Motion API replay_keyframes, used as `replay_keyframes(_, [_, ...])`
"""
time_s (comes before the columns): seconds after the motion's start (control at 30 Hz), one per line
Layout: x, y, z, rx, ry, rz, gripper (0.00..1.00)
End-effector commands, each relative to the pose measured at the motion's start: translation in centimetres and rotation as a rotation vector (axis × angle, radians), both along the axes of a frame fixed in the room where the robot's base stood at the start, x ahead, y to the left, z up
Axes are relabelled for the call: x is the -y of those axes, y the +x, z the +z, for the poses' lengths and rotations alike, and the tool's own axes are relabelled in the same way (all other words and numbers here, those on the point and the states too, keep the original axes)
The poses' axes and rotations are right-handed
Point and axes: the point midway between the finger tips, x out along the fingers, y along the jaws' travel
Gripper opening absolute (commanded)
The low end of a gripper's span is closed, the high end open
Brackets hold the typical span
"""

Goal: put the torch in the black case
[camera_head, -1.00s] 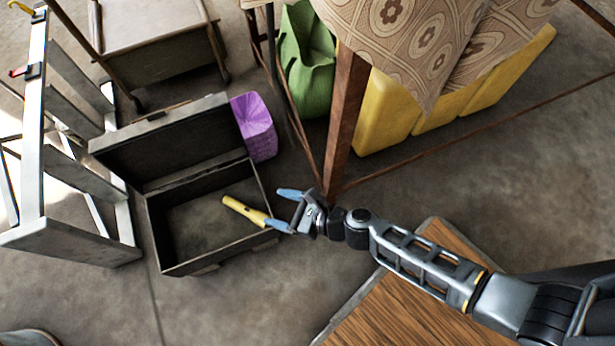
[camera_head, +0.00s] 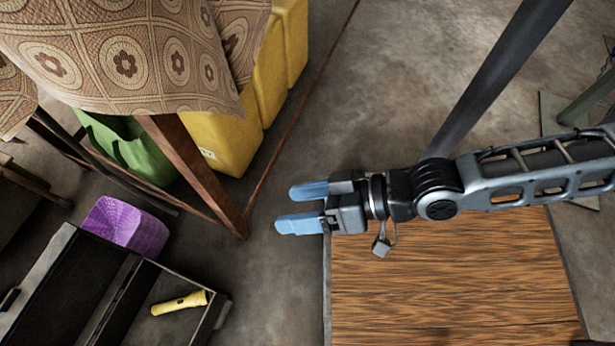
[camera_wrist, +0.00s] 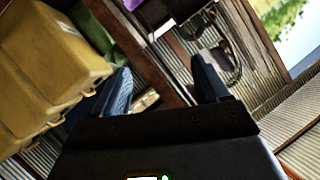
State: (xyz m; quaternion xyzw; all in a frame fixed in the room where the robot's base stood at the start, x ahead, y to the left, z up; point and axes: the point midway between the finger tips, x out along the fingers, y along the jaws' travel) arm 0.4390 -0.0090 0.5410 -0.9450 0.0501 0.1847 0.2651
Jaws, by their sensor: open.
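The yellow torch (camera_head: 180,303) lies inside the open black case (camera_head: 122,306) at the lower left of the head view. It rests in the case's tray half, near the right wall, with its wider end toward that wall. The lid lies open on the left side, and the case's lower part is cut off by the frame. My gripper (camera_head: 302,208) is open and empty, up and to the right of the case, clear of the torch. In the wrist view my two blue fingers (camera_wrist: 165,88) stand apart with nothing held between them.
A purple ribbed object (camera_head: 126,226) stands behind the case. A table with a patterned cloth (camera_head: 120,50) has a wooden leg (camera_head: 196,175) near my gripper. Yellow containers (camera_head: 225,130) and a green bag (camera_head: 128,145) are under it. Bare floor lies between case and gripper.

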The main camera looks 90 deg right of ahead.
Motion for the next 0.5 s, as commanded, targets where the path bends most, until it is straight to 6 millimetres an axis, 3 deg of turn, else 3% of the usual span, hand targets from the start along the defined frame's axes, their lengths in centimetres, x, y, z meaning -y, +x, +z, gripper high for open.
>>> replay_keyframes(0.03, [-0.1,-0.8,2.6,0.025,-0.122,0.039,0.74])
replay_keyframes(0.1, [-0.3,-1.2,5.5,0.059,-0.272,0.090,0.74])
replay_keyframes(0.2, [-0.6,-1.5,8.4,0.092,-0.424,0.141,0.74])
replay_keyframes(0.3, [-0.8,-1.7,9.9,0.108,-0.501,0.166,0.74])
replay_keyframes(0.5, [-0.9,-1.7,10.2,0.113,-0.523,0.175,0.74])
